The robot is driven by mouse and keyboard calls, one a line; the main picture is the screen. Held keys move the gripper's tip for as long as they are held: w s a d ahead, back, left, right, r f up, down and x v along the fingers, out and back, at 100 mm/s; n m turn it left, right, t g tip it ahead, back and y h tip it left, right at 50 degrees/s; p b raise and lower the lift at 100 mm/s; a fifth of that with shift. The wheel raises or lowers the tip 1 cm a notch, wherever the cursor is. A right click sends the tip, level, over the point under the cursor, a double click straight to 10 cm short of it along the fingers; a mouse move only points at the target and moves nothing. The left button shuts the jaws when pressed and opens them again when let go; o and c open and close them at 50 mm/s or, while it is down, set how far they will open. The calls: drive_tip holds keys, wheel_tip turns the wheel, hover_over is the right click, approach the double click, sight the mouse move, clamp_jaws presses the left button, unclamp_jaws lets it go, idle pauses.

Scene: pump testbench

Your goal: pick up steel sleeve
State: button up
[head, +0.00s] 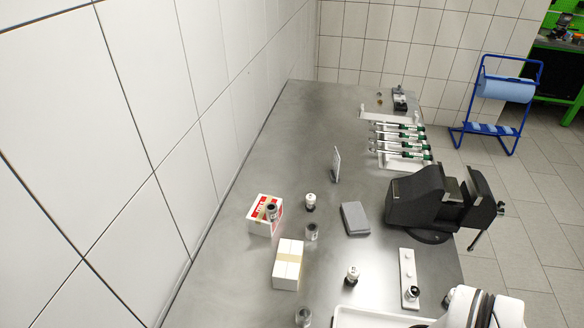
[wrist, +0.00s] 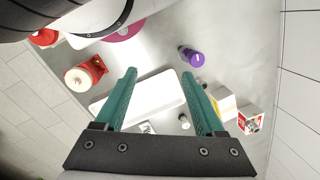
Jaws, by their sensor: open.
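Two plain grey metal cylinders show in the head view: one (head: 312,232) stands on the bench beside the boxes, the other (head: 303,316) is at the bottom edge. Either could be the steel sleeve; I cannot tell which. Another dark-topped metal piece (head: 271,212) is at the red-and-white box. My gripper (wrist: 159,73) is open in the wrist view, its two green fingers apart with nothing held between them. It points over a white tray (wrist: 112,104). The gripper itself is not visible in the head view.
A white carton (head: 288,264) and a red-and-white box (head: 259,222) stand on the bench. Small white-and-black parts (head: 310,202) (head: 352,275) stand nearby. A black vise (head: 430,197) is at the right.

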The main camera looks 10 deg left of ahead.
idle(0.3)
drive_tip(key=shift+o, duration=0.5)
drive_tip(key=w+d+f+n+t+h, duration=0.1)
drive_tip(key=w+f+n+t, duration=0.1)
drive_tip(key=w, duration=0.5)
drive_tip(key=n+t+y, duration=0.7)
drive_tip(key=n+t, duration=0.2)
drive_tip(key=n, duration=0.1)
hover_over(273, 211)
drive_tip(key=s+d, duration=0.7)
drive_tip(key=s, duration=0.3)
wheel_tip(273, 211, down, 6)
drive_tip(key=x, duration=1.5)
drive_tip(key=shift+f, duration=0.25)
drive_tip(key=shift+d, duration=0.1)
clamp_jaws()
